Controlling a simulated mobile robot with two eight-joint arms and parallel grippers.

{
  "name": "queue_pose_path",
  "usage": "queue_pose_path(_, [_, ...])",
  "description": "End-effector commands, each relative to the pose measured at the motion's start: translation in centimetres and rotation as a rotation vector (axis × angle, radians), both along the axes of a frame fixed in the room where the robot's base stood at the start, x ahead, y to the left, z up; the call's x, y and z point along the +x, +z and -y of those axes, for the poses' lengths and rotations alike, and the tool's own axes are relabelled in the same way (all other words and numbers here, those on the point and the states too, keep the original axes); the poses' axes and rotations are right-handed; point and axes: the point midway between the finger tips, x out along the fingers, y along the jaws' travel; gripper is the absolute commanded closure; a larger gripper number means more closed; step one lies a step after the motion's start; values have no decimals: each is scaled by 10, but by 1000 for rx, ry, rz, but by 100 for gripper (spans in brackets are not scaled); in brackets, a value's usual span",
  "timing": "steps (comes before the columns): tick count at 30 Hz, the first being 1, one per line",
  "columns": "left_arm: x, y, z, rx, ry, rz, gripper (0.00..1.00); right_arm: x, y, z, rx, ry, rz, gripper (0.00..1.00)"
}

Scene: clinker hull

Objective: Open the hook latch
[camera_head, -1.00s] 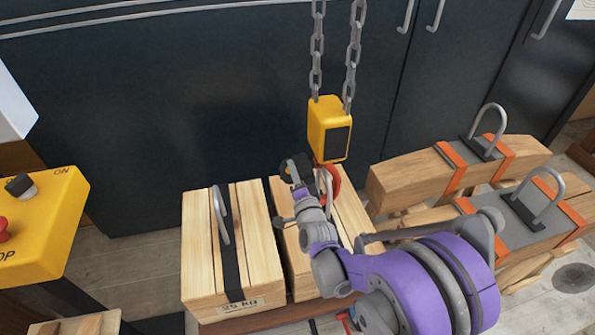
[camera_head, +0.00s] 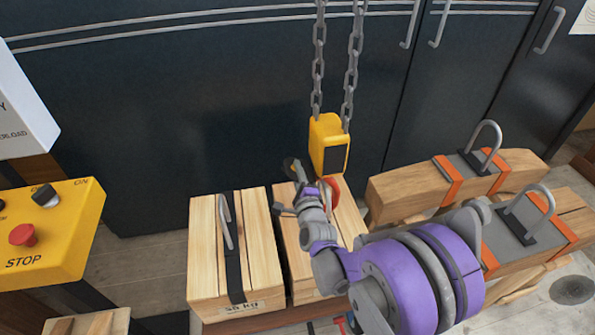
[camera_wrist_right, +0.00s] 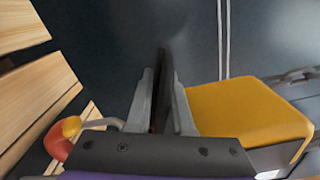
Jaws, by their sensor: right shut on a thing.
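A yellow hoist block (camera_head: 328,145) hangs on two chains, with the red hook (camera_head: 332,189) under it, partly hidden by my right gripper. My right gripper (camera_head: 295,184) is beside the hook, above the middle crate. In the right wrist view its fingers (camera_wrist_right: 163,98) are close together on a thin dark piece, seemingly the hook latch (camera_wrist_right: 160,75). The latch's shape and angle are mostly hidden. The yellow block (camera_wrist_right: 242,112) stands right of the fingers there, and a red and yellow rounded part (camera_wrist_right: 60,142) is at lower left. My left gripper is not in view.
A wooden crate (camera_head: 206,250) with a grey loop stands left of the crate (camera_head: 293,240) under the hook. Timber loads (camera_head: 405,187) with orange straps and loops lie at right. A yellow control box (camera_head: 60,230) is at left. Dark cabinets (camera_head: 200,110) close the back.

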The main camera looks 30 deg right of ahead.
Motion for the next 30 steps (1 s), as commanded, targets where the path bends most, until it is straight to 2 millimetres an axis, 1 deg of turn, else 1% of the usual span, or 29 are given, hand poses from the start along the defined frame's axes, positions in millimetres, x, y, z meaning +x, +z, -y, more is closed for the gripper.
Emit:
queue_pose_path(16, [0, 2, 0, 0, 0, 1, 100, 0, 2, 0, 20, -1, 7, 100])
queue_pose_path(17, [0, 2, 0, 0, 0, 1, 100, 0, 2, 0, 20, -1, 7, 75])
queue_pose_path(19, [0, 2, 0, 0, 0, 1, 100, 0, 2, 0, 20, -1, 7, 62])
queue_pose_path(20, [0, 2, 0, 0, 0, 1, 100, 0, 2, 0, 21, -1, 7, 59])
queue_pose_path(28, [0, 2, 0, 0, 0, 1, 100, 0, 1, 0, 21, 0, 5, 59])
queue_pose_path(30, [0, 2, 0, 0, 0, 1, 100, -3, 1, -1, 22, 0, 5, 59])
